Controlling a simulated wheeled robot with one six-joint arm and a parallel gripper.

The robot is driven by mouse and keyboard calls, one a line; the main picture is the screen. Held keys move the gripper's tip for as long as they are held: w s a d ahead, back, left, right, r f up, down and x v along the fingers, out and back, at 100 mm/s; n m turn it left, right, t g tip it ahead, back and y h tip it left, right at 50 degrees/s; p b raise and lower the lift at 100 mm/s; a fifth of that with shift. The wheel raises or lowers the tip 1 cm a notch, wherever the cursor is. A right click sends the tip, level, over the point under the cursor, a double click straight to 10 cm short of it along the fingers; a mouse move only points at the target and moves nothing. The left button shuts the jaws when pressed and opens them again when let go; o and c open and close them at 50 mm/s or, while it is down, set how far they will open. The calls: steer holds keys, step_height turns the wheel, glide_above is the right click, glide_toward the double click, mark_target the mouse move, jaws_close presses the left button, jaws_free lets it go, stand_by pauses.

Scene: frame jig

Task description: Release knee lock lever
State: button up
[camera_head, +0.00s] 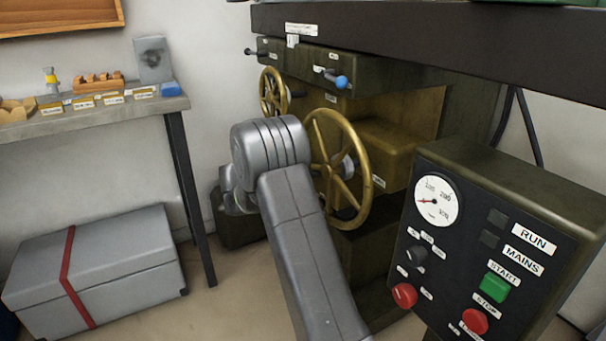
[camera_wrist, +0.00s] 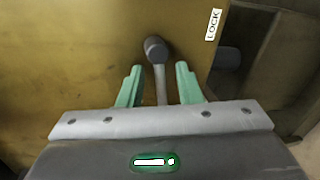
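The knee lock lever (camera_wrist: 161,85) shows in the wrist view as a grey rod with a dark round knob (camera_wrist: 156,48). A white LOCK label (camera_wrist: 213,25) is to its upper right. My gripper (camera_wrist: 159,72) is open, with one green finger on each side of the rod. Gaps show between the rod and both fingers. The knob reaches beyond the fingertips. In the head view my arm hides the gripper and I cannot make out the lever.
A large brass handwheel (camera_head: 363,190) is close to the right of my arm, with a smaller handwheel (camera_head: 268,92) behind. A control box (camera_head: 540,195) with a gauge stands at right front. A workbench (camera_head: 95,115) and a grey chest (camera_head: 110,275) are at left.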

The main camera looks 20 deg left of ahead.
steer(key=shift+a, duration=0.1)
steer(key=p+v, duration=0.4)
steer(key=v, duration=0.9)
steer(key=shift+s, duration=0.35)
steer(key=shift+w+a, duration=0.1)
steer(key=b+x, duration=0.4)
steer(key=x, duration=0.9)
steer(key=shift+w+d, duration=0.2)
steer(key=shift+w, duration=0.1)
